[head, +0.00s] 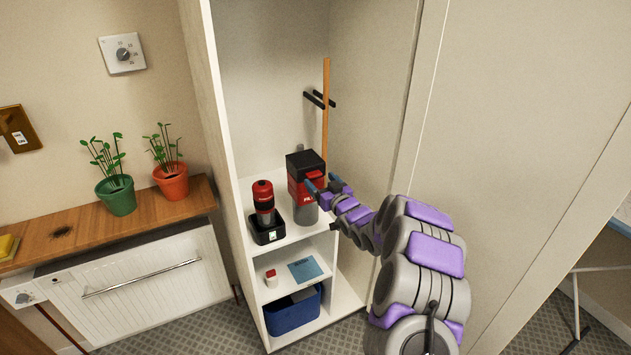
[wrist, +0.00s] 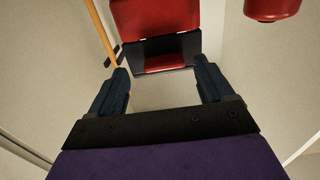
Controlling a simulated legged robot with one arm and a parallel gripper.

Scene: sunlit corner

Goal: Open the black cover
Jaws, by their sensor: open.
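The black cover (head: 305,162) is the boxy top of a red and grey machine (head: 302,200) on the upper shelf of the open cabinet. It looks closed in the head view. My gripper (head: 321,183) is at the machine's right front, its blue fingers open around or just before a red part. In the wrist view my gripper (wrist: 160,80) is open and empty. The machine's red part (wrist: 152,17) and a black part (wrist: 182,48) lie beyond the fingertips, with a gap. Whether the fingers touch the machine in the head view cannot be told.
A red and black bottle on a black base (head: 267,228) stands left of the machine. The lower shelf holds a small red-topped container (head: 271,278) and a blue sheet (head: 305,269). A blue bin (head: 293,312) is below. An orange pole (head: 326,115) stands behind.

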